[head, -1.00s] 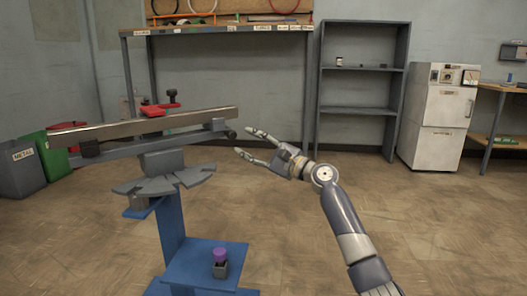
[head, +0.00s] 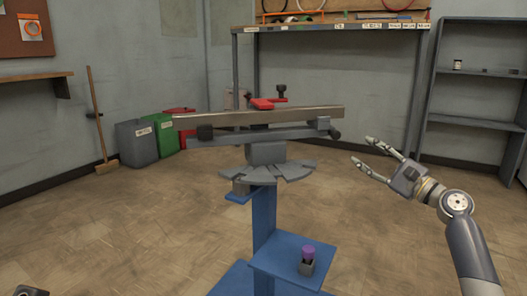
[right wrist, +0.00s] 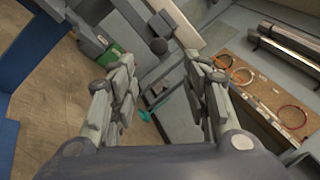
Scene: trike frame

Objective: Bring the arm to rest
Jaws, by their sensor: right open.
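My right gripper (head: 362,152) is open and empty, held in the air to the right of the blue stand (head: 264,225). Its two fingers are spread apart in the right wrist view (right wrist: 160,75), with nothing between them. On the stand, a long metal bar (head: 225,118) lies on a grey holder with a red clamp (head: 262,103) on top. The gripper is apart from the bar and the holder's right end. My left gripper is not clearly in view.
A small block with a purple top (head: 308,252) sits on the stand's low blue shelf (head: 285,255). Grey, green and red bins (head: 143,143) stand behind left, near a broom (head: 98,120). A tall workbench (head: 330,27) and grey shelving (head: 470,122) are at the back. The right floor is clear.

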